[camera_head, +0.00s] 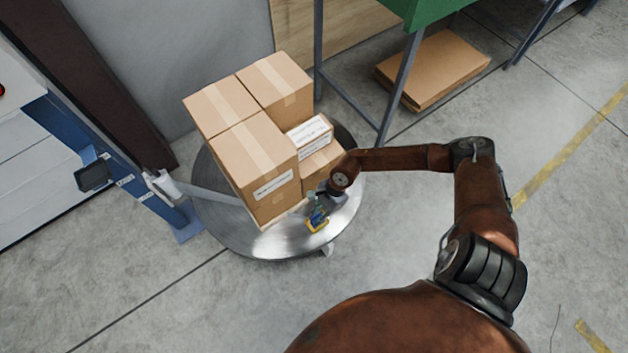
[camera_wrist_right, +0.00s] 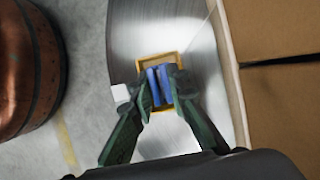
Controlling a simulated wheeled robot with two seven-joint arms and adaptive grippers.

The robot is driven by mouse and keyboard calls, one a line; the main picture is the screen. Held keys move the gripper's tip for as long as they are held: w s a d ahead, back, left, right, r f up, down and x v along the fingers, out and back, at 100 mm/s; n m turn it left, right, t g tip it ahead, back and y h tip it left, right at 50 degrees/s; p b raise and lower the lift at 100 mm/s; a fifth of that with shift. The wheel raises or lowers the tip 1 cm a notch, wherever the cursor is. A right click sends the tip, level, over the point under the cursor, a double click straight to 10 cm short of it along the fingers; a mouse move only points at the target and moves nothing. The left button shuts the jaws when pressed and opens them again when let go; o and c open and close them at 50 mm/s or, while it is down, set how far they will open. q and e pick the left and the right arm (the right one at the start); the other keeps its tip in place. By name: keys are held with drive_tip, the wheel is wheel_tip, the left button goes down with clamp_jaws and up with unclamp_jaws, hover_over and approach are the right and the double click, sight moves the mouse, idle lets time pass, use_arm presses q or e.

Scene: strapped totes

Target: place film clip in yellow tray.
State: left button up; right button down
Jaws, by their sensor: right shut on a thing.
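The film clip (camera_wrist_right: 161,84) is blue and sits between the fingertips of my right gripper (camera_wrist_right: 160,90) in the right wrist view. The yellow tray (camera_wrist_right: 143,65) lies around and behind the clip in that view. I cannot tell whether the clip touches the tray. In the head view the yellow tray (camera_head: 318,231) is small, on the front right part of the round metal turntable. My right gripper (camera_head: 317,214) reaches down over it there, shut on the clip. My left gripper is not in view.
Several cardboard boxes (camera_head: 255,160) are stacked on the turntable (camera_head: 245,238), just left of my right gripper. A blue post machine (camera_head: 130,180) stands at the left. A green-topped stand (camera_head: 408,8) and flat cardboard (camera_head: 440,65) are at the back. The floor in front is clear.

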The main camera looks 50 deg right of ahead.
drive_tip(key=shift+r, duration=0.1)
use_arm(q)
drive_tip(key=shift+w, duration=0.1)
use_arm(e)
drive_tip(key=c, duration=2.3)
unclamp_jaws()
drive_tip(key=shift+f, duration=0.2)
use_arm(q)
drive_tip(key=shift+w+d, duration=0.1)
use_arm(e)
drive_tip(key=o, duration=0.5)
drive_tip(key=shift+c, duration=0.2)
drive_tip(key=shift+r, duration=0.25)
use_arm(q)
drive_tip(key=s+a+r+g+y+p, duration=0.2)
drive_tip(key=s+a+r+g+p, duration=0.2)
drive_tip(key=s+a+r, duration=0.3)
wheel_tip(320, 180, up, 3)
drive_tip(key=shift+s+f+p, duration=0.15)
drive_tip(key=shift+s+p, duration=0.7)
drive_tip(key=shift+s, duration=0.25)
use_arm(e)
drive_tip(key=v, duration=1.1)
drive_tip(key=shift+d+r, duration=0.2)
drive_tip(key=shift+r, duration=0.15)
